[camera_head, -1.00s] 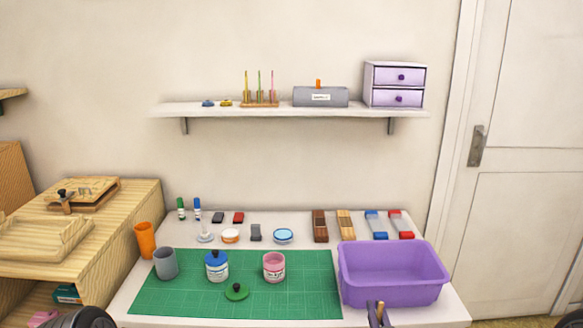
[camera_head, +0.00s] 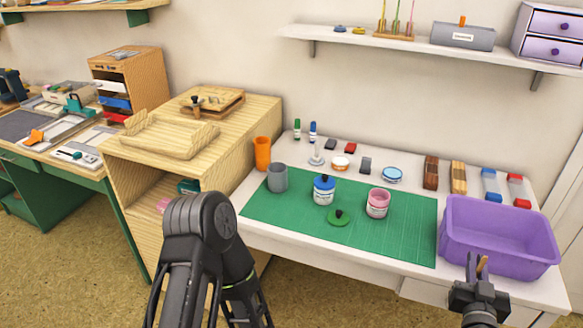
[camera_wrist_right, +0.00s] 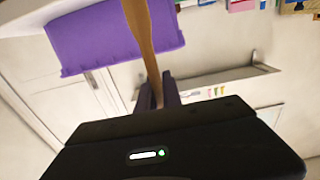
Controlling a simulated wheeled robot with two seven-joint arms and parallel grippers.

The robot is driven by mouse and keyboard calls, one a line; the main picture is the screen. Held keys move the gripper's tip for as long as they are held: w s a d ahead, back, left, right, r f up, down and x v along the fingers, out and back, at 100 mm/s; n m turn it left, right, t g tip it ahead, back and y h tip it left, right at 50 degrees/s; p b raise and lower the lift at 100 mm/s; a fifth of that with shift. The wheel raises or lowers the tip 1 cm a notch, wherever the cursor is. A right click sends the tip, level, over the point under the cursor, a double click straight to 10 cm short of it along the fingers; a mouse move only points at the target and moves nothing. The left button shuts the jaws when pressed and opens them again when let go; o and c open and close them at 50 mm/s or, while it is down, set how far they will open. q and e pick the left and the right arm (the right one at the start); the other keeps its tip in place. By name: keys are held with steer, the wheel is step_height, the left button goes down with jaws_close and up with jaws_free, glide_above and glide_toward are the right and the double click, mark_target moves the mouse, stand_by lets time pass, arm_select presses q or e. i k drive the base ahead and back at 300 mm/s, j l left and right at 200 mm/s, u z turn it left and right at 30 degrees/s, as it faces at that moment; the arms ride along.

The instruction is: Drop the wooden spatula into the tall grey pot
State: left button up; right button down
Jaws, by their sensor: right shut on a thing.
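The wooden spatula (camera_wrist_right: 141,38) is a long light-brown stick in the right wrist view. My right gripper (camera_wrist_right: 164,96) is shut on it. In the head view my right gripper (camera_head: 477,268) is at the lower right, in front of the purple bin, with only a small piece of the spatula (camera_head: 483,265) showing. The tall grey pot (camera_head: 277,178) stands upright on the left end of the green mat, well to the left of this gripper. Its inside is mostly hidden. My left arm rises at the lower centre-left, but its gripper cannot be seen.
The purple bin (camera_head: 500,248) stands at the table's right end. An orange cup (camera_head: 262,153) is just behind the pot.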

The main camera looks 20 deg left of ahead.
mark_target(282, 186)
steer(key=u, duration=2.45)
steer(key=l, duration=0.55)
steer(key=k+l, duration=0.15)
steer(key=l, duration=0.4)
